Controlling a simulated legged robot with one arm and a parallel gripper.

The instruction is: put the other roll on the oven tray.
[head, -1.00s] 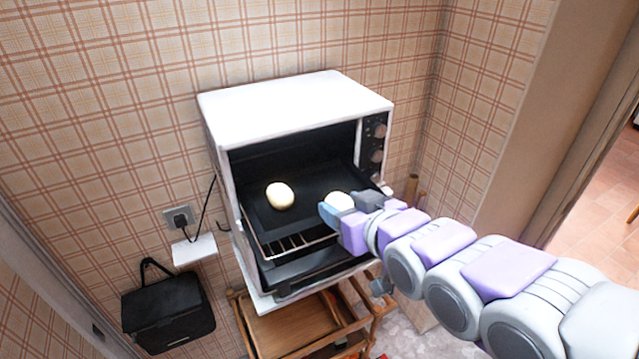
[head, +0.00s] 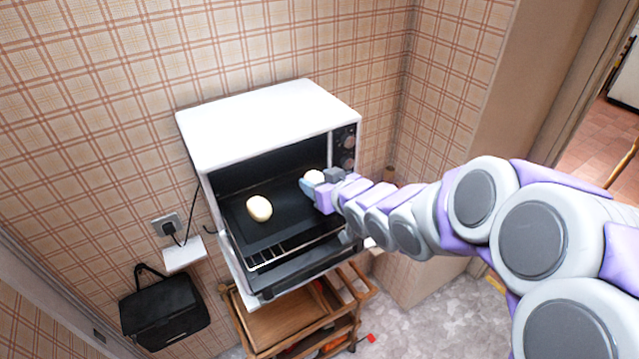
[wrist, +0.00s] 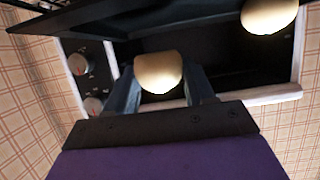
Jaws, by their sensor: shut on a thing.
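My gripper (head: 311,184) is shut on a pale roll (head: 314,177) inside the right part of the open oven (head: 268,111). In the wrist view the held roll (wrist: 158,72) sits between the two fingers. Another pale roll (head: 259,208) lies on the left part of the dark oven tray (head: 282,231); it also shows at the top right of the wrist view (wrist: 268,14). The held roll is over the right side of the tray. I cannot tell whether it touches the tray.
The oven's control knobs (head: 347,151) are close to the right of my gripper. A wire rack (head: 300,249) sticks out at the front opening. A wooden cart (head: 262,323) stands below, and a black bag (head: 165,308) hangs at lower left. The tray's middle is bare.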

